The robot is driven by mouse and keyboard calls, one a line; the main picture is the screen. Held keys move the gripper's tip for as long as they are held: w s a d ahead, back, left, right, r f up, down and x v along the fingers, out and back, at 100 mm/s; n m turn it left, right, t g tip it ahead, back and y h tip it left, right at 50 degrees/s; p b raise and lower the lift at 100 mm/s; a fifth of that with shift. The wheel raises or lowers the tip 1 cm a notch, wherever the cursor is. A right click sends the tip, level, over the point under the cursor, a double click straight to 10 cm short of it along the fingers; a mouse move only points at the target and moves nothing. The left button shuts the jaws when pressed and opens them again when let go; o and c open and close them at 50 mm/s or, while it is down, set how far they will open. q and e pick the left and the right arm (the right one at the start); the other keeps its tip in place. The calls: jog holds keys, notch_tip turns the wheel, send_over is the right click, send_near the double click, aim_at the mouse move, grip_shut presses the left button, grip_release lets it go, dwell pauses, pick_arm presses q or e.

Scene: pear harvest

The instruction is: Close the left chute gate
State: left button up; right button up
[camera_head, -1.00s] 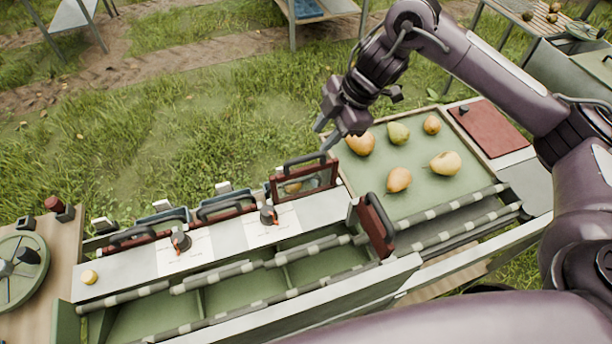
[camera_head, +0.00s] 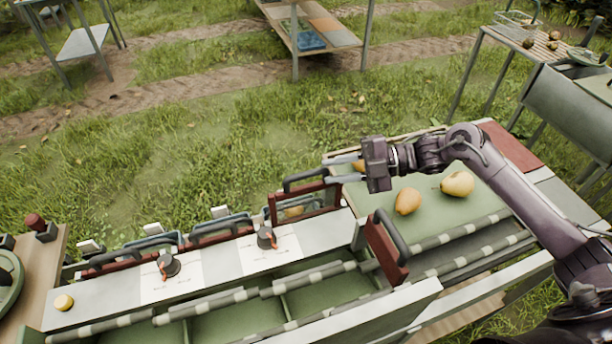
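Several red chute gates with dark handles line the sorting bench. One raised gate (camera_head: 303,205) stands at the far side of the bench, with a pear visible through its frame. Two lower gates (camera_head: 218,237) and (camera_head: 115,264) lie further left along the same edge. Another red gate (camera_head: 385,252) stands tilted at the near right. My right gripper (camera_head: 332,170) is open, with its fingers pointing left beside the raised gate's handle (camera_head: 305,179). I cannot tell whether they touch. My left gripper is out of view.
A green tray (camera_head: 440,215) holds pears (camera_head: 408,201) and (camera_head: 457,184) beneath my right arm. Grass lies beyond.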

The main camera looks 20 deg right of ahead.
aim_at(313, 173)
jog(key=p+x, duration=0.2)
jog(key=x, duration=0.3)
jog(key=shift+w+a+r, duration=0.1)
jog(key=shift+a, duration=0.2)
jog(key=shift+w+a+f, duration=0.15)
jog(key=shift+a+f, duration=0.15)
jog(key=shift+a, duration=0.25)
grip_shut()
